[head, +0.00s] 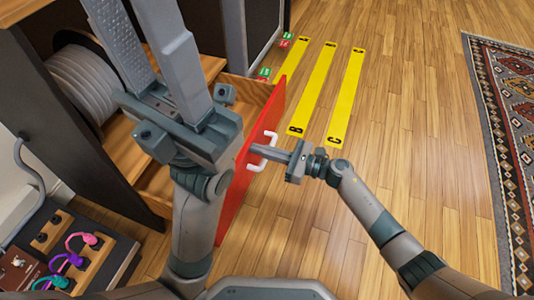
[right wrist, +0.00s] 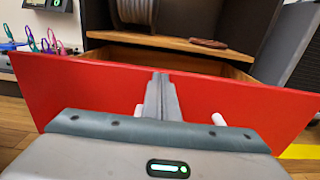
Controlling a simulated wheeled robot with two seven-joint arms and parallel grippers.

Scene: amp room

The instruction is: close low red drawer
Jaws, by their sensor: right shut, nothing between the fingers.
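The red drawer (head: 236,195) sticks out of the dark wooden cabinet, its wooden inside showing behind the red front. A white handle (head: 270,138) is on the front. My right gripper (head: 253,151) is shut and empty, its fingertips at the outer face of the front, by the handle. In the right wrist view its fingers (right wrist: 161,78) point at the red front (right wrist: 85,95), between the white handle ends; contact is unclear. My left gripper (head: 146,40) is open and empty, above the drawer and cabinet opening, hiding part of both.
A ribbed grey roll (head: 85,80) sits inside the cabinet. Yellow strips (head: 318,85) lie on the wooden floor. A patterned rug (head: 500,110) is at the right.

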